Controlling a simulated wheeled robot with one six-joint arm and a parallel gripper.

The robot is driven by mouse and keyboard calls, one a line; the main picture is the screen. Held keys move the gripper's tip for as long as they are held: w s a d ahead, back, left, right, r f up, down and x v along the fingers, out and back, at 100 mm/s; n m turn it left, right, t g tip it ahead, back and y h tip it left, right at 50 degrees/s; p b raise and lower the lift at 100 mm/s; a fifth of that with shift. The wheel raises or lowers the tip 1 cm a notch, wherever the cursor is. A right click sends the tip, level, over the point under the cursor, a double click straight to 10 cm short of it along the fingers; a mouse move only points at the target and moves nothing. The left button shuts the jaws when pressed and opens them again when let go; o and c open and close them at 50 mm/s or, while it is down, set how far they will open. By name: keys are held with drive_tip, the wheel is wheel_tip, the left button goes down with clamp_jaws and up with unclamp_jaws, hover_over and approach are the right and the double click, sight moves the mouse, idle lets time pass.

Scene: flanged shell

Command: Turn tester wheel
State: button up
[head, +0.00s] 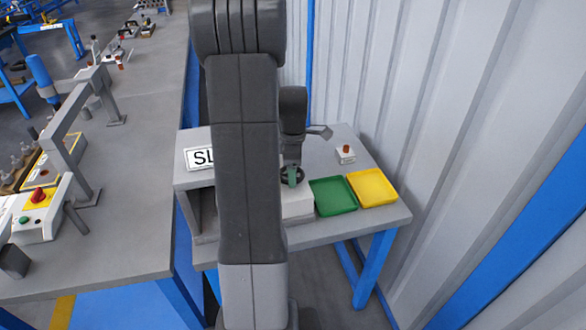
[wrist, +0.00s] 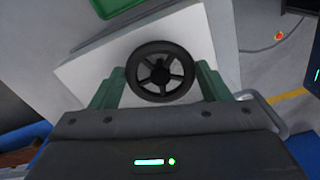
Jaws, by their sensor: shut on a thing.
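The tester wheel (wrist: 161,72) is a black spoked handwheel, on a white box-shaped tester (wrist: 90,75) in the wrist view. My gripper (wrist: 161,86) has its green fingers on either side of the wheel's rim and is shut on it. In the head view my gripper (head: 293,178) points down at the wheel (head: 287,174) on top of the white tester (head: 298,205). My arm hides part of the tester and the left side of the table there.
A green tray (head: 333,196) and a yellow tray (head: 372,187) lie right of the tester on the small grey table (head: 390,214). A small box with an orange-red button (head: 346,154) stands behind them. A corrugated wall (head: 430,110) closes the right side. A long workbench (head: 140,170) stands left.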

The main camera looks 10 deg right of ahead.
idle(0.4)
drive_tip(key=o, duration=1)
wheel_tip(320, 180, up, 14)
drive_tip(key=shift+f, duration=0.1)
wheel_tip(320, 180, down, 14)
drive_tip(key=shift+r, duration=0.1)
idle(0.4)
idle(0.4)
